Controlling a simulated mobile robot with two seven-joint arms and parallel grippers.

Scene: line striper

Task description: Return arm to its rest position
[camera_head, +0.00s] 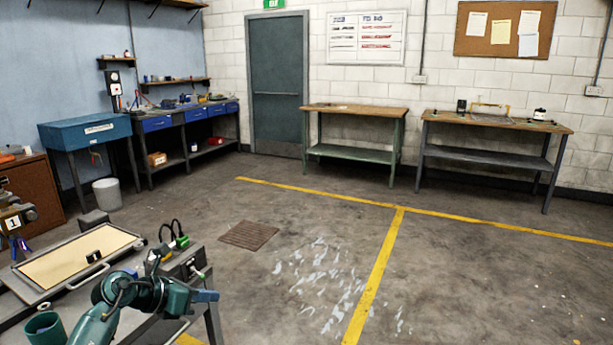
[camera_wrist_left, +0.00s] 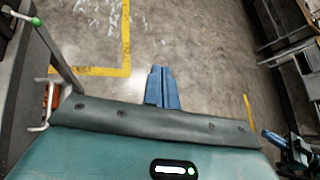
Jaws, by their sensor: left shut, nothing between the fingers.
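My left gripper (camera_head: 205,296) is at the lower left of the head view, at the end of my teal arm. Its blue fingers are together with nothing between them, and they point right over the floor beside a metal bench or cart (camera_head: 213,322). In the left wrist view the shut fingers (camera_wrist_left: 162,88) point over bare concrete. A teal part with a blue tip (camera_wrist_left: 272,137) at the right edge of that view looks like my right gripper. It is too small to tell its jaws.
A tray with a tan surface (camera_head: 75,262) and a dark green cup (camera_head: 44,328) are close to my left arm. A metal frame (camera_wrist_left: 50,60) stands left in the wrist view. Yellow-lined floor (camera_head: 480,290) to the right is open. Workbenches (camera_head: 355,109) line the far wall.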

